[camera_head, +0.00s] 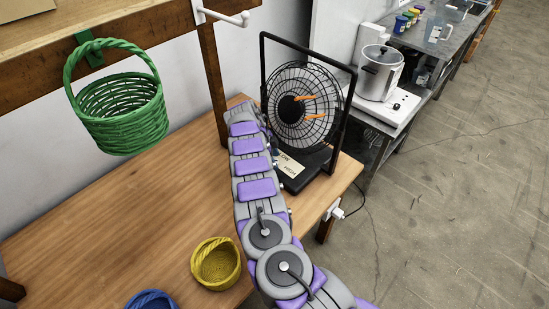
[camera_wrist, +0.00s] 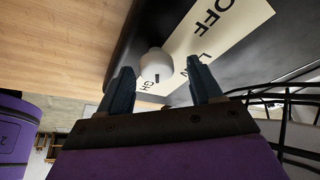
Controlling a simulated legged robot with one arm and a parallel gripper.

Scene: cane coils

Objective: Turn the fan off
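The black fan (camera_head: 300,108) with a round wire cage stands at the table's right end; orange strips show at its front. Its dark base (camera_head: 318,160) carries a pale label (camera_head: 291,166). In the wrist view, the label (camera_wrist: 222,32) reads OFF, with LOW and HIGH partly covered. A white round knob (camera_wrist: 156,65) sits beside the label, its small dark mark towards the HIGH lettering. My gripper (camera_wrist: 160,67) is open, one finger on each side of the knob; I cannot tell whether they touch it. My arm hides the gripper in the head view.
A green basket (camera_head: 122,112) hangs from a wooden rail on the left. A yellow basket (camera_head: 216,264) and a blue basket (camera_head: 151,300) are near the table's front. A metal pot (camera_head: 380,72) stands on the right counter. The table's left half (camera_head: 110,215) is largely clear.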

